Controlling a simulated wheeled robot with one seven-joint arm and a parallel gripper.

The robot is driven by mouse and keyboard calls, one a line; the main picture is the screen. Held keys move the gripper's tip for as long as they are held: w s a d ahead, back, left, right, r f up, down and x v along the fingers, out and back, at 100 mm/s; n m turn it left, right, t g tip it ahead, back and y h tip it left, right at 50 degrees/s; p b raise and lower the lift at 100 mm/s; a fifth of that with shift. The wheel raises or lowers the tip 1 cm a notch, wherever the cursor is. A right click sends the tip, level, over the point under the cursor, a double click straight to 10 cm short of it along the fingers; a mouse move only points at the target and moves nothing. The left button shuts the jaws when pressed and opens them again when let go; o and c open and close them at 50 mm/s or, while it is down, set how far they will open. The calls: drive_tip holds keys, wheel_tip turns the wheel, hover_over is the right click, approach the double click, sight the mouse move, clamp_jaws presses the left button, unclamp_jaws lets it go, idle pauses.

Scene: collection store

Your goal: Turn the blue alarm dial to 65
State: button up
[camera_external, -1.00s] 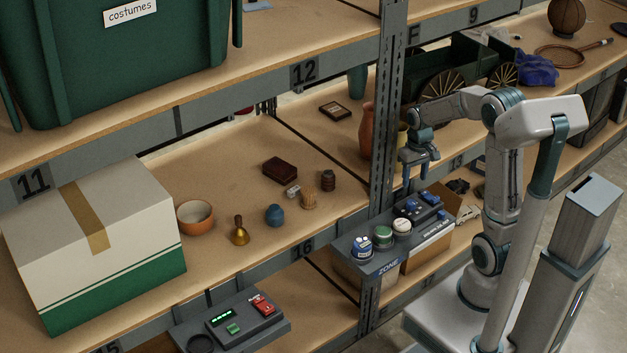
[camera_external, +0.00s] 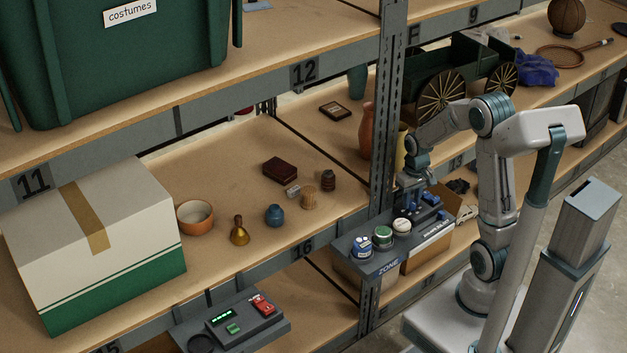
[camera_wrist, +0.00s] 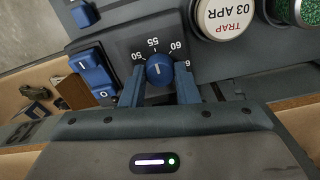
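The blue alarm dial (camera_wrist: 160,70) is a round knob on a dark panel, seen in the wrist view. Its scale shows 50, 55 and 60, with a further number at the right partly hidden. The dial's white mark points up, close to 55. My gripper (camera_wrist: 160,84) has one finger on each side of the dial; I cannot tell whether they touch it. In the external view my gripper (camera_external: 412,195) is down at the control box (camera_external: 350,249), and the dial is hard to make out there.
A blue rocker switch (camera_wrist: 95,74) lies left of the dial. A grey shelf post (camera_external: 384,130) stands close to my arm. A green wagon (camera_external: 455,75) stands behind it.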

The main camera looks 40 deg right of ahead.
drive_tip(key=shift+c, duration=0.6)
drive_tip(key=shift+m, duration=0.3)
drive_tip(key=m+p, duration=0.1)
drive_tip(key=m, duration=0.3)
drive_tip(key=shift+r, duration=0.1)
drive_tip(key=m+p, duration=0.2)
drive_tip(key=m, duration=0.3)
drive_tip(key=shift+m+p, duration=0.35)
drive_tip(key=shift+m, duration=0.05)
drive_tip(key=m+p, duration=0.3)
drive_tip(key=m, duration=0.2)
drive_tip(key=shift+r+p, duration=0.1)
drive_tip(key=shift+p, duration=0.25)
drive_tip(key=shift+m+p, duration=1.4)
drive_tip(key=shift+m, duration=0.8)
